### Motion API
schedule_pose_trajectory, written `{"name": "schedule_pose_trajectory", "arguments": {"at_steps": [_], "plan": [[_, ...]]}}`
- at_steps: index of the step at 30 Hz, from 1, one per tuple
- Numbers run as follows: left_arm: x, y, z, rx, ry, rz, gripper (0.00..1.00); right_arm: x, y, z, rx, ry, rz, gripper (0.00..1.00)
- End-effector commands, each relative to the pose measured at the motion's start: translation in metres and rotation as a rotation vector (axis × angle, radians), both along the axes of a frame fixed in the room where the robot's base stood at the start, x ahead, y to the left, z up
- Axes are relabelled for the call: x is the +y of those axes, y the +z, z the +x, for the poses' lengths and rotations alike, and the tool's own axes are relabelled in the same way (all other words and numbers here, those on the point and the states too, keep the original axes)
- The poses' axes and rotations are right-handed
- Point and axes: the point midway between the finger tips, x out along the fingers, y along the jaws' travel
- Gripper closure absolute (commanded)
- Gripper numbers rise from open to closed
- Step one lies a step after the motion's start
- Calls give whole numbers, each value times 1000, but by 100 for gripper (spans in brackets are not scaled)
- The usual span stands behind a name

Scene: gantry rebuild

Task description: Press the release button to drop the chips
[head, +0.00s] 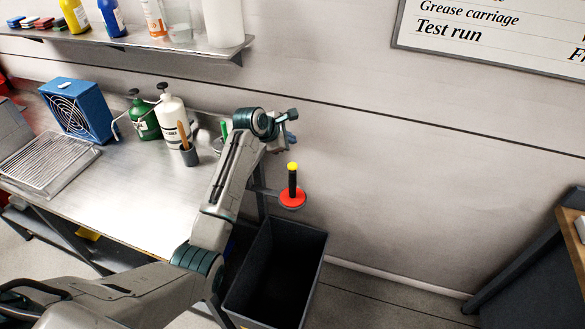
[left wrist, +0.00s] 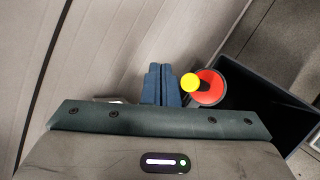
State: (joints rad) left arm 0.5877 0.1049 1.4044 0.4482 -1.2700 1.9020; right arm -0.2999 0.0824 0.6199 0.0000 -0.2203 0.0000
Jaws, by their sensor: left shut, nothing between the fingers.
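The release button is a yellow cap (head: 293,166) on a black post that rises from a round red base (head: 292,198). It stands on a bracket off the bench's right end, above a dark bin (head: 313,258). My left gripper (head: 291,138) is shut and empty, above and close to the yellow cap in the head view. In the left wrist view its shut fingers (left wrist: 161,84) are just left of the yellow cap (left wrist: 190,82), with a small gap in the picture. No chips can be made out in the dark bin. My right gripper is not in view.
A shelf (head: 150,40) with bottles hangs above.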

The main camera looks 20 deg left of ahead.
Motion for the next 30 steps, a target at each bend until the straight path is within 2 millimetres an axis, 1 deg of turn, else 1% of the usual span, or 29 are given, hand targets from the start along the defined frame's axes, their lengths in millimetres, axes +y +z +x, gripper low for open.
{"name": "schedule_pose_trajectory", "arguments": {"at_steps": [1, 14, 15, 16, 21, 30], "plan": [[0, -11, 0, -1, 1, 0, 100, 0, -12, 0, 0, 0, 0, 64], [0, -57, 0, -1, 1, 0, 100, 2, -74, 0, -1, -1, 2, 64], [0, -58, 0, 2, 1, 0, 100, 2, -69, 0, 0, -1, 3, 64], [0, -61, 0, 3, 1, 1, 100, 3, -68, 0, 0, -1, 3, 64], [0, -74, 0, 2, 1, 0, 100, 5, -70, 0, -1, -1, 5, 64], [0, -76, 0, 1, -1, 0, 100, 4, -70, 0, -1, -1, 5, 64]]}}
